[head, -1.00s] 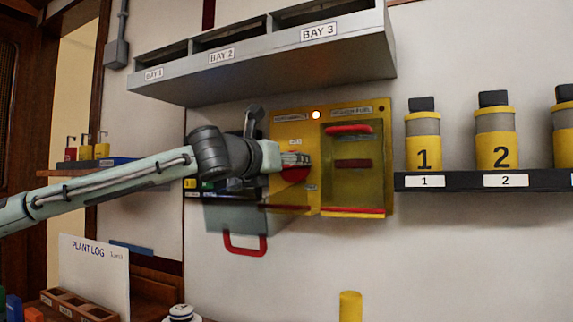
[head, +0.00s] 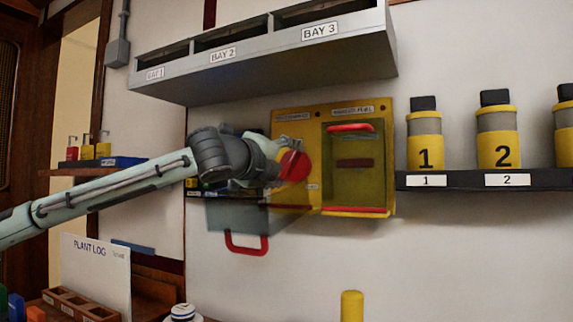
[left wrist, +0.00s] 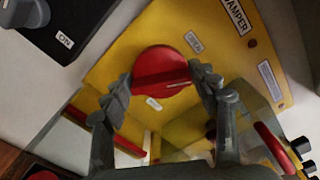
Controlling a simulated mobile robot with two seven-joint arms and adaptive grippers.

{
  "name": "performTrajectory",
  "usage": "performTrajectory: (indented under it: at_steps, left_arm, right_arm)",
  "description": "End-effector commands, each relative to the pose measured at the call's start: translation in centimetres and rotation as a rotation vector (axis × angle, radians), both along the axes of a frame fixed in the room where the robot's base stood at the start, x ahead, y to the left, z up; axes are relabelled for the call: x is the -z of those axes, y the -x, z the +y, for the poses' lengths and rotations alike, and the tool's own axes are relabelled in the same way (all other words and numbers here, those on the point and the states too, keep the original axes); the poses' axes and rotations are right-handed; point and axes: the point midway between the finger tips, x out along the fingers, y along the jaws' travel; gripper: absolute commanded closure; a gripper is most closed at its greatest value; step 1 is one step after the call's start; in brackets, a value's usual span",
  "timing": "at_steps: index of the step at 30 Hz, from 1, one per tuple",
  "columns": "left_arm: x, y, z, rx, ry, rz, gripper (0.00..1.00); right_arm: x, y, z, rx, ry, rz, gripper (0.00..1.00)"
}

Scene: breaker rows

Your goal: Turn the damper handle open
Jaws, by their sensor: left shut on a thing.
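The damper handle is a round red knob with a raised bar (head: 295,166), on the left half of a yellow wall panel (head: 383,150). In the left wrist view the red knob (left wrist: 160,70) sits between my fingers, near a label ending in "AMPER". My left gripper (head: 285,160) is shut on the knob, with a finger at each side of it in the left wrist view (left wrist: 165,82). The wrist hides part of the knob and panel in the head view. My right gripper is not in view.
A recessed window with a red handle (head: 349,127) is right of the knob. A grey bay shelf (head: 270,65) overhangs the panel. Numbered canisters (head: 425,140) stand on a shelf at right.

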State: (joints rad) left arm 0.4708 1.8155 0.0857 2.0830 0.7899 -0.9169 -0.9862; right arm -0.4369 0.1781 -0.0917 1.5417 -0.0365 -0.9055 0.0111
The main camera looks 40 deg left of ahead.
Motion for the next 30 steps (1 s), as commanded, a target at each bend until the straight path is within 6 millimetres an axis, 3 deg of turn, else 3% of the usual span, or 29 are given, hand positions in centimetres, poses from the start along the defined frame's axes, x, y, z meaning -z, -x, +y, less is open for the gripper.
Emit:
performTrajectory:
  at_steps: [15, 30]
  left_arm:
    - [0.2, 0.01, 0.05, 0.0, 0.391, -0.124, 0.7]
    - [0.26, 0.0, 0.05, 0.0, 0.516, -0.164, 0.7]
  right_arm:
    - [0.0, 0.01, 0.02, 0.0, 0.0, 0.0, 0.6]
    - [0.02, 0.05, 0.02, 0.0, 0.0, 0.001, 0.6]
